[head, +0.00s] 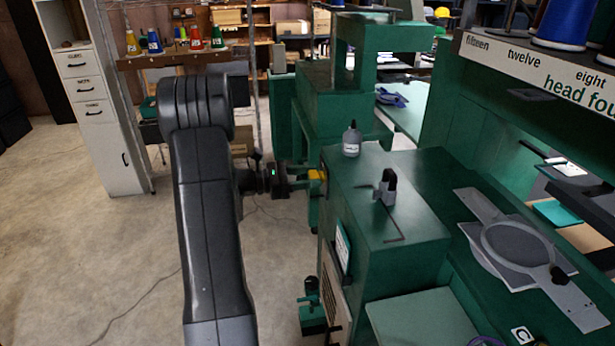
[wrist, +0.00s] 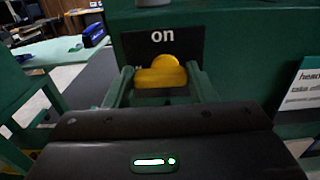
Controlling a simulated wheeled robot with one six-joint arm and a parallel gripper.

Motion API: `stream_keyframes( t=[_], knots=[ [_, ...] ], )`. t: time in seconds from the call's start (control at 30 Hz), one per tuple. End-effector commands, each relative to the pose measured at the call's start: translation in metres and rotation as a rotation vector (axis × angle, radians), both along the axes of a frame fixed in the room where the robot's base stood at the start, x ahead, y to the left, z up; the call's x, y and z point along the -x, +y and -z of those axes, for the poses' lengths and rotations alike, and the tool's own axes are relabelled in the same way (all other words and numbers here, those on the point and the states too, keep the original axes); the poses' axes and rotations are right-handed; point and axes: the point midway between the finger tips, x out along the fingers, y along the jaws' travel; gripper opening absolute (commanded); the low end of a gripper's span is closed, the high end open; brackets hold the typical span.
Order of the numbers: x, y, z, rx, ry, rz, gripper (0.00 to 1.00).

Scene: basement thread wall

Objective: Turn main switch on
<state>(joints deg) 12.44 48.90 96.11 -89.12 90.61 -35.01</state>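The main switch is a yellow knob with a bar-shaped handle (wrist: 160,77) on a black plate (wrist: 190,42) marked "on" above it. Smaller lettering beside the knob is mostly hidden. In the wrist view my gripper (wrist: 161,85) is open, with one finger at each end of the handle. The handle sits between the fingertips with barely any gap; contact is not clear. In the head view my gripper (head: 305,174) reaches right to the yellow switch (head: 317,174) on the side of the green machine.
A white drawer unit (head: 92,100) stands at the left. A bench with thread cones (head: 195,38) is at the back. The floor (head: 80,240) at left is open, with a thin cable.

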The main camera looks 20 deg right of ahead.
Motion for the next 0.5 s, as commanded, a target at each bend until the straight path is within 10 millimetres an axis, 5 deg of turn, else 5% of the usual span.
stream_keyframes(
  t=[0.5],
  knots=[
    [0.0005,0.0003,0.0035,0.04,-0.168,0.0,0.28]
  ],
)
